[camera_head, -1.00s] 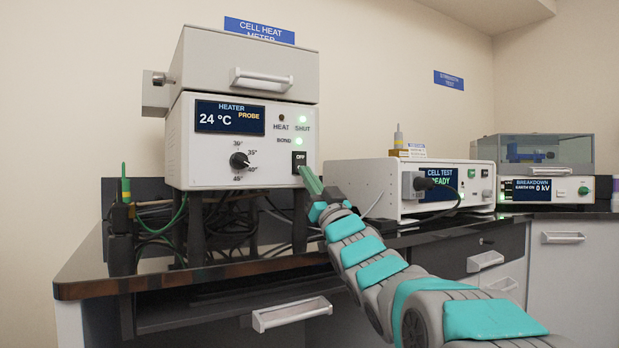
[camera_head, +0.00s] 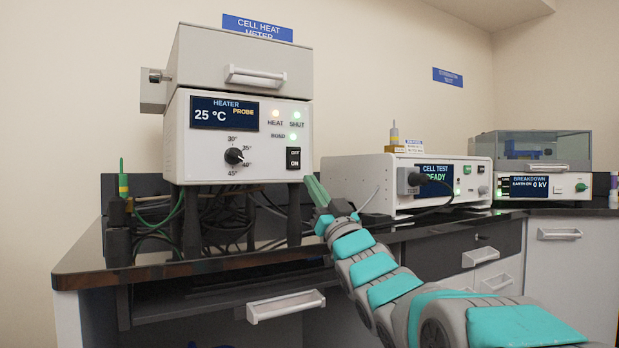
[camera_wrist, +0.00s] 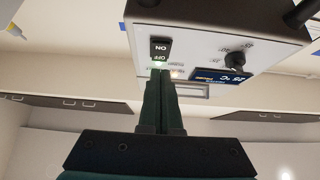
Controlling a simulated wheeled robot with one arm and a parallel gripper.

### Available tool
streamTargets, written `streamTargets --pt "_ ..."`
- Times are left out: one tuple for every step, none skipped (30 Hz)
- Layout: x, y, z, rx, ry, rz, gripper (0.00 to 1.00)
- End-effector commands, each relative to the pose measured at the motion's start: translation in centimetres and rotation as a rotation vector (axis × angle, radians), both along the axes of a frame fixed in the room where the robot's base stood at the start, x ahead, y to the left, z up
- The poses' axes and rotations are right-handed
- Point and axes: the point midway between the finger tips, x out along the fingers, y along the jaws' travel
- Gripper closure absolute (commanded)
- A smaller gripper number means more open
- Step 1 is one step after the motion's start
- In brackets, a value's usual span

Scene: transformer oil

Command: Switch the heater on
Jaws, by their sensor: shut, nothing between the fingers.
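The heater (camera_head: 205,170) is a white box on black legs on the dark bench. Its display (camera_head: 224,114) reads 25 °C and PROBE. The HEAT, SHUT and BOND lamps are lit. The black OFF/ON switch (camera_head: 293,158) is at the panel's lower right; it also shows upside down in the wrist view (camera_wrist: 161,49). The black dial (camera_head: 234,156) points toward the 40° mark. My gripper (camera_head: 311,182) is shut and empty, with its green fingers just right of and below the switch, apart from it in the head view. In the wrist view the fingertips (camera_wrist: 161,76) appear just by the switch.
A white cell test unit (camera_head: 365,180) reading READY stands right of the heater. A breakdown unit (camera_head: 545,186) is farther right. A drawer handle (camera_head: 285,306) protrudes below the bench edge.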

Motion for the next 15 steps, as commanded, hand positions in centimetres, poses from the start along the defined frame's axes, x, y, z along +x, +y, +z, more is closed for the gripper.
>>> streamTargets --pt "-0.4 -0.4 -0.8 -0.002 0.005 -0.002 1.0" --pt "-0.6 -0.5 -1.1 -0.002 0.004 -0.002 1.0" --pt "-1.0 -0.8 -1.5 -0.001 0.002 -0.002 1.0" --pt "-1.3 -0.9 -1.9 0.0 0.001 -0.002 1.0" --pt "-1.5 -1.1 -2.3 -0.001 0.002 -0.002 1.0" --pt "-1.8 -1.3 -2.8 -0.001 0.002 -0.002 1.0" --pt "-2.1 -1.5 -3.1 -0.001 0.002 -0.002 1.0" --pt "-2.3 -1.6 -3.4 -0.001 0.001 -0.001 1.0" --pt "-2.6 -1.7 -3.8 0.0 0.0 -0.001 1.0" --pt "-2.7 -1.9 -4.1 0.0 0.0 -0.001 1.0" --pt "-2.9 -2.0 -4.4 -0.001 0.001 -0.001 1.0" --pt "-3.0 -2.1 -4.8 -0.001 0.002 -0.001 1.0" --pt "-3.1 -2.2 -4.9 -0.001 0.002 -0.001 1.0" --pt "-3.2 -2.3 -5.1 -0.002 0.001 -0.002 1.0" --pt "-3.4 -2.3 -5.3 -0.002 0.001 -0.002 1.0"
